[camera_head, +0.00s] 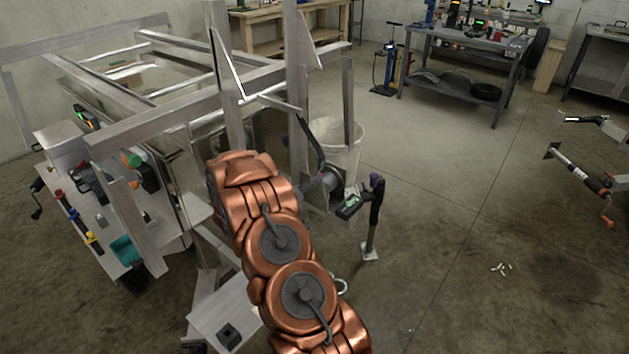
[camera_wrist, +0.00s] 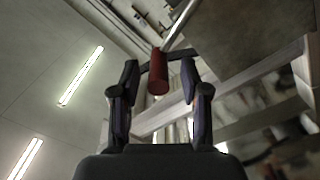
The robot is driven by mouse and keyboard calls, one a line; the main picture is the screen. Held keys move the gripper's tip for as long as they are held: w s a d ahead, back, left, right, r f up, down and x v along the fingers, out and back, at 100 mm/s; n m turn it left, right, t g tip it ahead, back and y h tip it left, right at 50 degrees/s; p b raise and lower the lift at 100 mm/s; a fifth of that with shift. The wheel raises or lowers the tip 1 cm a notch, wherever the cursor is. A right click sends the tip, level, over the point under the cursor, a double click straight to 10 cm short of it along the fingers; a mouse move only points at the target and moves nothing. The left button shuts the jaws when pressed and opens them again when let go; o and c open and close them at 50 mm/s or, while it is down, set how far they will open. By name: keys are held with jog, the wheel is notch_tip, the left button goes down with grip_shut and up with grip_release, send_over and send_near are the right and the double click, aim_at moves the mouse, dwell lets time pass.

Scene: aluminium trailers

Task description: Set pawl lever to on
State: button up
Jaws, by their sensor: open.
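In the wrist view my gripper (camera_wrist: 160,78) points upward, its two dark fingers apart. A red cylindrical grip (camera_wrist: 159,76) appears between the fingertips, joined to a dark crosspiece and near a pale metal bar. I see gaps on both sides of it, and cannot tell how far beyond the fingers it is. I cannot tell whether this red part is the pawl lever. In the head view my copper arm reaches to the trailer frame (camera_head: 190,107), and my fingers cannot be made out there. No pawl lever can be clearly identified in that view.
A panel (camera_head: 110,255) with several coloured levers and switches is at the left of the frame. A white bucket (camera_head: 340,135) stands behind my arm. A purple-topped post (camera_head: 374,215) stands to the right.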

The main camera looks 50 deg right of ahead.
jog(key=a, duration=0.9)
jog(key=shift+s+a, duration=0.15)
jog(key=shift+a, duration=0.25)
